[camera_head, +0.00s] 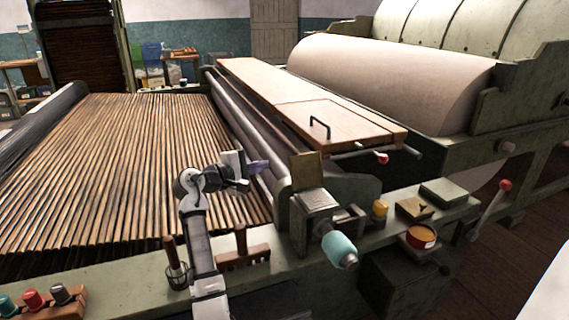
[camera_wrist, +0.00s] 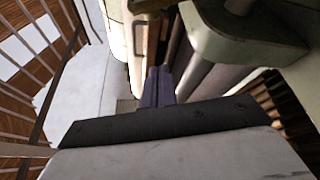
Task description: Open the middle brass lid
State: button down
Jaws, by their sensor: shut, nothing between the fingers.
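A brass-coloured plate (camera_head: 306,170) stands upright at the back of a grey metal box (camera_head: 316,203) on the green machine's front rail, like a raised lid. A flat brass-topped piece (camera_head: 414,208) and a greenish flat box (camera_head: 443,191) lie further right on the rail. I cannot tell for certain which is the middle lid. My gripper (camera_head: 259,167) is just left of the upright plate in the picture, its purple fingers shut and empty. The fingers also show in the wrist view (camera_wrist: 157,86), pointing toward rollers. No touch with the plate is visible.
A teal-ended knob (camera_head: 340,249) juts out in front of the metal box. A yellow knob (camera_head: 380,208), a round orange-filled tin (camera_head: 421,236) and a red-tipped lever (camera_head: 491,208) are to the right. Wooden slats (camera_head: 120,170) fill the left.

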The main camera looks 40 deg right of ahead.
aim_at(293, 158)
jog(key=shift+s+d+r+p, duration=0.1)
jog(key=shift+s+d+p, duration=0.3)
jog(key=shift+d, duration=1)
jog(key=shift+s+d+f+p, duration=0.1)
jog(key=shift+s+d+p, duration=0.3)
jog(key=shift+d, duration=1.05)
jog(key=shift+s+d+r+p, duration=0.1)
jog(key=shift+s+d+p, duration=0.25)
jog(key=shift+d, duration=1.05)
jog(key=shift+s+a+r+m+t+h+b, duration=0.15)
jog(key=shift+s+r+m+h+b, duration=0.15)
jog(key=shift+m+b, duration=0.2)
jog(key=shift+s+r+m+t+h+b, duration=0.1)
jog(key=shift+s+m+t+h+b, duration=0.1)
jog(key=shift+s+m+b, duration=0.25)
jog(key=shift+s+r+m, duration=0.1)
jog(key=shift+r+m, duration=0.25)
